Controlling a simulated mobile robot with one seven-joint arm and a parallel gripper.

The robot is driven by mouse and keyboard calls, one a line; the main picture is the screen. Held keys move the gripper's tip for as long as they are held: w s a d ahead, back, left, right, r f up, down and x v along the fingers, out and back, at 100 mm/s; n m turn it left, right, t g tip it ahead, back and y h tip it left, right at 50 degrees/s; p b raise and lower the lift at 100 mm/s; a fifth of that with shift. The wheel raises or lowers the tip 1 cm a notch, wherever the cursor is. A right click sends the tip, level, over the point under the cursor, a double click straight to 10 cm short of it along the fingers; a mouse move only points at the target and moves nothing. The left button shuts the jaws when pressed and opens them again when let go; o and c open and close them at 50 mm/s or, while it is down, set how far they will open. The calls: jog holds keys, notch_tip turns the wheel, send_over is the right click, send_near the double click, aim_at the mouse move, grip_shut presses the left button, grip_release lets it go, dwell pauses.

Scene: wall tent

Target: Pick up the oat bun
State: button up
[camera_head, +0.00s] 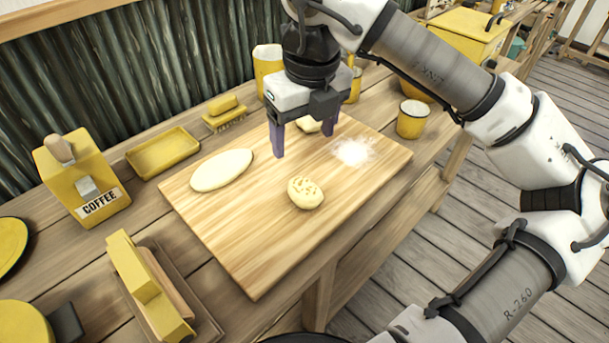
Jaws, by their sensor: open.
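The oat bun (305,193), a small pale round bun with flakes on top, sits on the wooden board (245,255) near its front middle. My gripper (304,142) is open above the board, behind the bun in the picture, with its two purple fingers pointing down. The fingers are apart from the oat bun. Another small pale dough piece (309,125) shows between and behind the fingers, partly hidden by the gripper. I cannot tell how high the fingertips are above the board.
A long pale loaf (222,170) lies left on the board, and white flour (353,152) is spread at right. A yellow coffee box (82,180), yellow tray (163,153), brush (224,113) and yellow mug (412,119) stand around the board. The board's front is clear.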

aim_at(305, 186)
jog(key=f, duration=0.5)
jog(key=f+p, duration=0.1)
jog(key=f, duration=0.1)
jog(key=shift+w+a+f, duration=0.15)
jog(key=shift+a+f, duration=0.1)
jog(key=shift+f, duration=0.1)
jog(key=f, duration=0.1)
jog(key=f+p, duration=0.1)
jog(key=f, duration=0.1)
jog(key=f+p, duration=0.1)
jog(key=shift+s+d+f, duration=0.2)
jog(key=shift+s+d, duration=0.05)
jog(key=shift+d, duration=0.1)
jog(key=shift+w+a+f, duration=0.1)
jog(key=shift+f, duration=0.4)
jog(key=c, duration=1)
